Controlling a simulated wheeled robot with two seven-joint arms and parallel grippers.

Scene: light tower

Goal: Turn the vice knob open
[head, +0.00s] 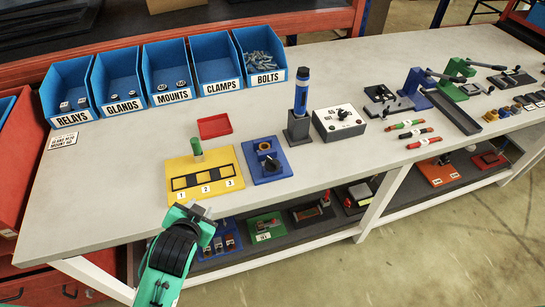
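Which way the knob is turned is too small to tell. My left gripper (201,210) is at the bench's front edge, below and left of the blue plate, apart from it. Its grey fingers are small and seen from behind, so their opening is unclear. I see nothing held in it. My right gripper is out of view.
A yellow fixture (230,168) with slots 1, 2, 3 and a green post (196,147) stands left of the blue plate. Behind are a red tray (214,127), a blue-black tool in a stand (300,130) and a control box (339,121). Blue bins (117,83) line the back.

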